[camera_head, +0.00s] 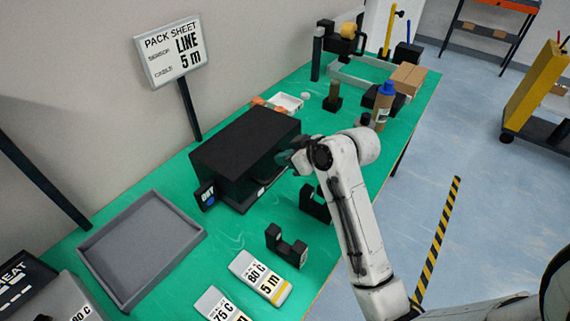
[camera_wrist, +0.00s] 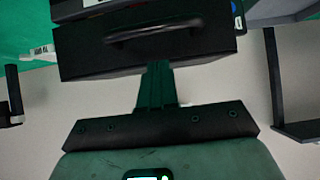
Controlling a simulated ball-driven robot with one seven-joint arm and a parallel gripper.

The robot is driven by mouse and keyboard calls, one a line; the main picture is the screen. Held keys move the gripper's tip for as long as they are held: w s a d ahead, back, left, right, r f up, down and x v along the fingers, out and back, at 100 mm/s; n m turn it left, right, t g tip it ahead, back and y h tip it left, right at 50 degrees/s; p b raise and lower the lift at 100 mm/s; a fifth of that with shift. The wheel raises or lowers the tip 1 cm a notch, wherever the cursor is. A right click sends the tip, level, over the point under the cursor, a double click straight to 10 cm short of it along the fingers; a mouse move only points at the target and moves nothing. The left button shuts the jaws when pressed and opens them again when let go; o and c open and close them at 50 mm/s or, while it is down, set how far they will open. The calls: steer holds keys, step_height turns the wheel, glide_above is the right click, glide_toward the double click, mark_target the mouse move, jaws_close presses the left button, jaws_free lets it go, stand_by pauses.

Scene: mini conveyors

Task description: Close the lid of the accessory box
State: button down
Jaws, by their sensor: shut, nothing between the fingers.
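The accessory box, a large black box (camera_head: 240,145), stands on the green table in the head view. Its dark lid panel (camera_wrist: 215,45) with a curved bar handle (camera_wrist: 152,31) fills the upper part of the wrist view. The lid lies over the box, with a dark seam between it and the lower body; I cannot tell if it is fully seated. My gripper (camera_wrist: 157,68) is shut and empty, its fingertips in front of the panel, below the handle in the picture. In the head view my gripper is at the box's right side, partly hidden by my wrist; contact is unclear.
A small DRY display (camera_head: 206,196) stands at the box's left end. Black holders (camera_head: 287,246) stand in front of it. A grey tray (camera_head: 140,245) lies left.

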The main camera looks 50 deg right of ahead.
step_height(320, 180, down, 3)
steer(key=shift+w+f, duration=0.1)
stand_by(0.4)
steer(key=f+b, duration=0.1)
steer(key=s+f+t+b, duration=0.1)
steer(key=shift+f+b, duration=0.2)
steer(key=shift+b, duration=0.15)
